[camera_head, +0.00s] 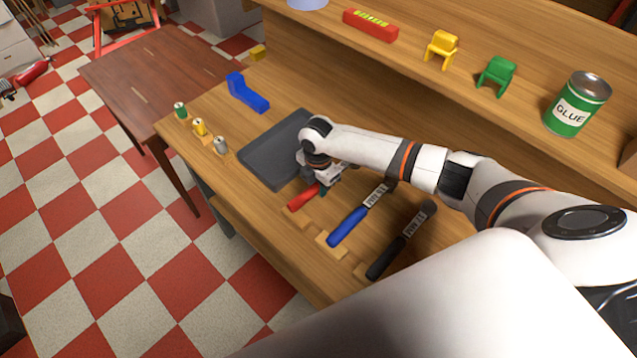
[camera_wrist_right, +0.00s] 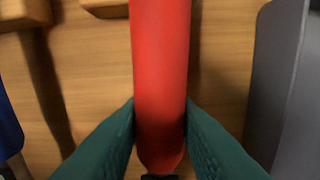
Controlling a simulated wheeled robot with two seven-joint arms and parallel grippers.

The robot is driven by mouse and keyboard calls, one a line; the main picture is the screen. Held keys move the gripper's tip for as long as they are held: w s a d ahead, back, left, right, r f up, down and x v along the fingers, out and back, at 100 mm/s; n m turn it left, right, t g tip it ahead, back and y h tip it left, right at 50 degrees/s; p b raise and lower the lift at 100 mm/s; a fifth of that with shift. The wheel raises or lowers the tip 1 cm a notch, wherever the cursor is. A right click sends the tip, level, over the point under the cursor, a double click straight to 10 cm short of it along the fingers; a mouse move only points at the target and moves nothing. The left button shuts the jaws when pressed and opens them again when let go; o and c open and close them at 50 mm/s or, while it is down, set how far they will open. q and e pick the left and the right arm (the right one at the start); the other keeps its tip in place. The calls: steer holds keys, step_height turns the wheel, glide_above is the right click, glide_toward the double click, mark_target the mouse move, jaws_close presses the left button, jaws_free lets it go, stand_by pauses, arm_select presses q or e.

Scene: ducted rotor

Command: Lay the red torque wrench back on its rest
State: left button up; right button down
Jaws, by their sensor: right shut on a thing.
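The red torque wrench (camera_head: 302,198) is in my right gripper (camera_head: 327,190), beside the tray on the workbench. In the right wrist view its red handle (camera_wrist_right: 160,70) runs up between the two green fingers (camera_wrist_right: 160,130), which press on both sides. Its head is mostly hidden by the gripper in the head view. A wooden rest block (camera_wrist_right: 105,8) shows just left of the handle's far end in the wrist view; I cannot tell whether the handle touches it. My left gripper is not in view.
A blue-handled wrench (camera_head: 348,227) and a black-handled wrench (camera_head: 388,258) lie to the right on wooden blocks. The dark grey tray (camera_head: 262,158) is close on the left. A shelf with a glue can (camera_head: 577,105) runs behind.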

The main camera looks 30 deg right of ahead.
steer(key=c, duration=1.1)
jaws_free()
steer(key=shift+o, duration=0.2)
steer(key=shift+r, duration=0.1)
step_height(320, 180, up, 12)
steer(key=b, duration=0.3)
steer(key=shift+a, duration=0.1)
